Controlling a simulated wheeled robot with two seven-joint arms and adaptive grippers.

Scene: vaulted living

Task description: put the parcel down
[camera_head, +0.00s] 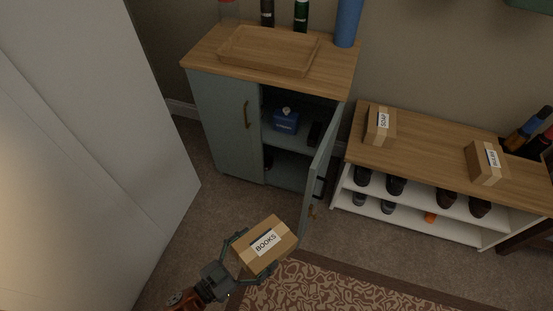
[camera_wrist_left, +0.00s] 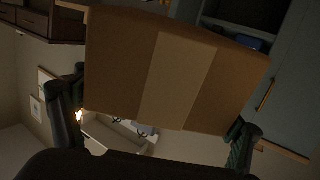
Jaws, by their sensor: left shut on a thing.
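The parcel is a brown cardboard box labelled BOOKS (camera_head: 277,236). My left gripper (camera_head: 254,257) is shut on it, with one finger along each side, and holds it in front of the cabinet. The parcel also fills much of the left wrist view (camera_wrist_left: 125,65), a pale tape strip down its face, between the two fingers of the gripper (camera_wrist_left: 155,130). Two other boxes, one labelled SOAP (camera_head: 379,126) and one with a partly readable label (camera_head: 486,162), lie on the shoe bench (camera_head: 432,147). My right gripper is not in view.
A grey-green cabinet (camera_head: 222,112) has its right door (camera_head: 319,174) open toward me, close to the parcel. A wooden tray (camera_head: 232,58), bottles and a blue cylinder (camera_head: 348,24) stand on top. The bench top is clear between its two boxes. A patterned rug (camera_head: 330,290) lies in front.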

